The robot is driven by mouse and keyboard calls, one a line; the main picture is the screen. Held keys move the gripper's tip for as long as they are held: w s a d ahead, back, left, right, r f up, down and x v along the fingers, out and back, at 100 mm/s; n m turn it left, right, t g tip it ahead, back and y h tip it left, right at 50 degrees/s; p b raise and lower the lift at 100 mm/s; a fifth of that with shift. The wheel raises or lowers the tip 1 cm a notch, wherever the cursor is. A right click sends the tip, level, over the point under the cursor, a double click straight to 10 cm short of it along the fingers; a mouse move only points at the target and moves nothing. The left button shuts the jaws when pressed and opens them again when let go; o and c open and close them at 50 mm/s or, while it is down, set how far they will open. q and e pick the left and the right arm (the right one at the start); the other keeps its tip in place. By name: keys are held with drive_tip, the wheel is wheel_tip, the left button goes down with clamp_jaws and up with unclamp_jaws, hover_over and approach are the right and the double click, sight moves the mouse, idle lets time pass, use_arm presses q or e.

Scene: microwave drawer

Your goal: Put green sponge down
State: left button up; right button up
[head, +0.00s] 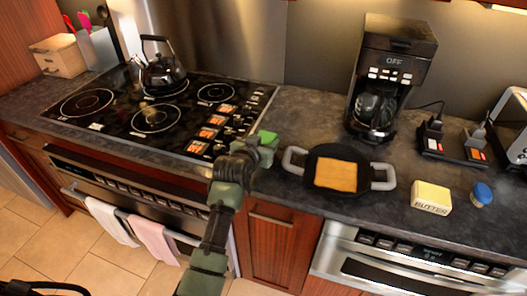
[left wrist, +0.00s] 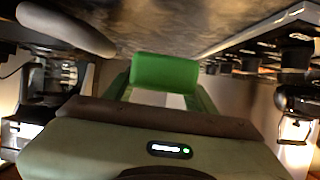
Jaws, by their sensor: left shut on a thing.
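The green sponge (head: 268,137) is over the counter between the stovetop and the black pan, near the counter's front edge. My left gripper (head: 260,147) is shut on it. In the left wrist view the sponge (left wrist: 165,72) sits between the two fingers, with the dark counter surface beyond it. I cannot tell whether the sponge touches the counter. My right gripper is in neither view.
A black pan (head: 322,160) with grey handles holds an orange-brown slab (head: 336,175) right of the sponge. A stovetop (head: 125,124) with a kettle (head: 163,75) is left. A coffee maker (head: 385,80), butter (head: 430,198) and a blue-lidded shaker (head: 481,193) stand further right.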

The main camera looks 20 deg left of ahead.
use_arm(q)
wheel_tip(320, 180, down, 4)
drive_tip(key=shift+r, duration=0.1)
drive_tip(key=shift+f, duration=0.3)
drive_tip(key=o, duration=1.3)
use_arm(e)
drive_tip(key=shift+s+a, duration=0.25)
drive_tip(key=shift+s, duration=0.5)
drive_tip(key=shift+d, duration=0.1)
